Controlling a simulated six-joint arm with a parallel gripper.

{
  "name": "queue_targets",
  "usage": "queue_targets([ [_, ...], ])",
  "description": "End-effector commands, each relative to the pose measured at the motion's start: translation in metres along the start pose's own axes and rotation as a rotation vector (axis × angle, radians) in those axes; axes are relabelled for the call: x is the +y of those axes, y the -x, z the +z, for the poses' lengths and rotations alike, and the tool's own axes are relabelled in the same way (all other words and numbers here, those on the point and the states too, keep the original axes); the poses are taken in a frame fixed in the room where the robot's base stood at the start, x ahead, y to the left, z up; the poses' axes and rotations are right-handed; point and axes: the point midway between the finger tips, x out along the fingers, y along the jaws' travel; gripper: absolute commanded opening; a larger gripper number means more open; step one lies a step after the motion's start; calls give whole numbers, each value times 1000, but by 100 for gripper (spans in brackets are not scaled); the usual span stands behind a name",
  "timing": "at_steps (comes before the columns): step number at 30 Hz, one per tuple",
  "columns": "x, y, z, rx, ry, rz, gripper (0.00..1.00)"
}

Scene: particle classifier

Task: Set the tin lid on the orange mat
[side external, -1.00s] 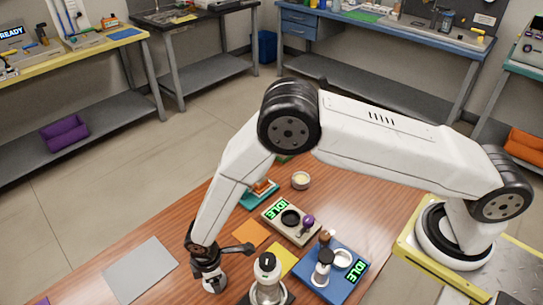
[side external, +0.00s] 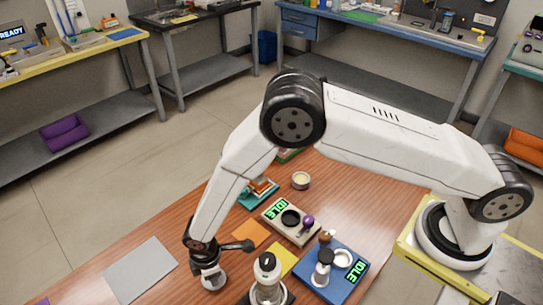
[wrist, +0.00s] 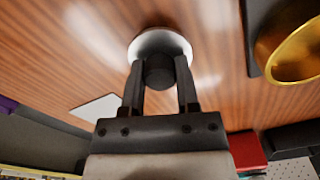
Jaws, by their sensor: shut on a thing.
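The tin lid is a pale round disc with a dark knob (wrist: 159,72). My gripper (wrist: 159,66) is shut on this knob in the wrist view, with the lid's disc (wrist: 160,41) beyond the fingertips. In the side view, my gripper (side external: 211,268) points down with the pale lid (side external: 214,282) under it, low over the wooden table. I cannot tell if the lid touches the table. The orange mat (side external: 249,234) lies flat and bare on the table, up and to the right of my gripper, apart from the lid.
A grey sheet (side external: 140,270) lies left of my gripper. A yellow mat (side external: 283,260) and a metal container with a pale cap (side external: 267,284) stand to its right. A blue device (side external: 330,272) and a beige device (side external: 292,222) reading IDLE stand farther right. A brassy vessel (wrist: 296,50) shows in the wrist view.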

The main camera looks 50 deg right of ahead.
Motion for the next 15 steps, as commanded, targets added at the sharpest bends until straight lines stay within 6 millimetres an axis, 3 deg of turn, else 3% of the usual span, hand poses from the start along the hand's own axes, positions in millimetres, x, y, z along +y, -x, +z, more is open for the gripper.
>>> queue_targets([
  [15,0,65,0,1,0,-1,0],
])
